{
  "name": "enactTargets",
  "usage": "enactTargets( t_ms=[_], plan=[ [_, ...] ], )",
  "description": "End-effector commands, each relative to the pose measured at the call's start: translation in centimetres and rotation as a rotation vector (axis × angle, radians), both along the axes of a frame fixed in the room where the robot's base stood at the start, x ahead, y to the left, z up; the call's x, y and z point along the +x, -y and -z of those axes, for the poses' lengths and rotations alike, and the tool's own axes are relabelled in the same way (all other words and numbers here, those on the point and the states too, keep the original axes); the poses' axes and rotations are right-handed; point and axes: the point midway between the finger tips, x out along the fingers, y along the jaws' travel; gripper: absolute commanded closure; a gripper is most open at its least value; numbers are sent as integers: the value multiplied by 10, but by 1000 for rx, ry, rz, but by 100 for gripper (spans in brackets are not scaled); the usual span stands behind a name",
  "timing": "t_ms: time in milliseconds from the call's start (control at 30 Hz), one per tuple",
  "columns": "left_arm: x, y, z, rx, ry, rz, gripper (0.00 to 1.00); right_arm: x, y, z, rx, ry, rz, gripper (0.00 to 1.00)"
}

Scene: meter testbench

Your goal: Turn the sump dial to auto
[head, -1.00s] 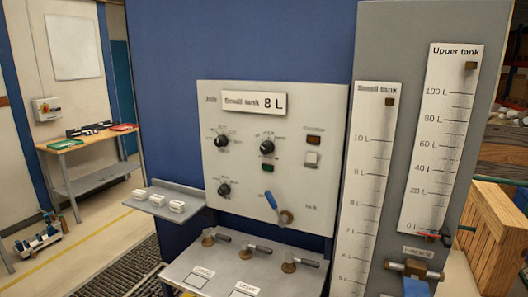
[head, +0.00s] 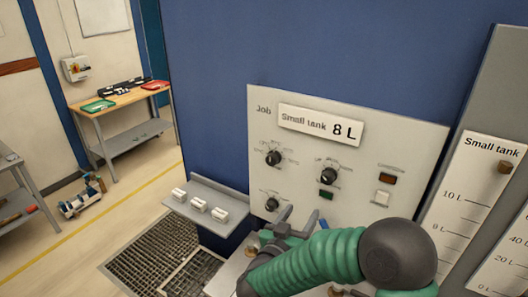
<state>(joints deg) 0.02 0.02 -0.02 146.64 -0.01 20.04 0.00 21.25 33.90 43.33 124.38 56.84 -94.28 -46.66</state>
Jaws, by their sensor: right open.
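The light grey control panel (head: 400,165) carries three black dials: an upper left dial (head: 273,158), an upper middle dial (head: 328,176) and a lower left dial (head: 271,204). Their small labels are too blurred to read, so I cannot tell which one is the sump dial. My right gripper (head: 299,216) is open and appears empty, in front of the panel's lower part, to the lower right of the lower left dial. I see no contact with any dial. My right arm hides the panel's lower right. My left gripper is not in view.
A sign (head: 320,126) reads "Small tank 8 L". A green button (head: 327,195) and a white switch (head: 382,199) sit on the panel. A small shelf (head: 232,203) with white blocks juts out at left. A tank scale (head: 478,190) stands at right.

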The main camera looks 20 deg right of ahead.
Motion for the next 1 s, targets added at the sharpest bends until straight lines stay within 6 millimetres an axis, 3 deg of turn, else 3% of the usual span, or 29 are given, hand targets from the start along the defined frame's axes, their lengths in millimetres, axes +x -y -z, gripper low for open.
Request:
enactTargets(
  t_ms=[167,700,1000],
  plan=[
    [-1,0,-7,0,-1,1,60,-1,12,-7,-18,-2,47,41],
    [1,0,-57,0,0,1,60,89,111,-6,-17,-3,44,41],
    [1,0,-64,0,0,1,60,107,132,-3,-19,-2,39,41]
  ],
)
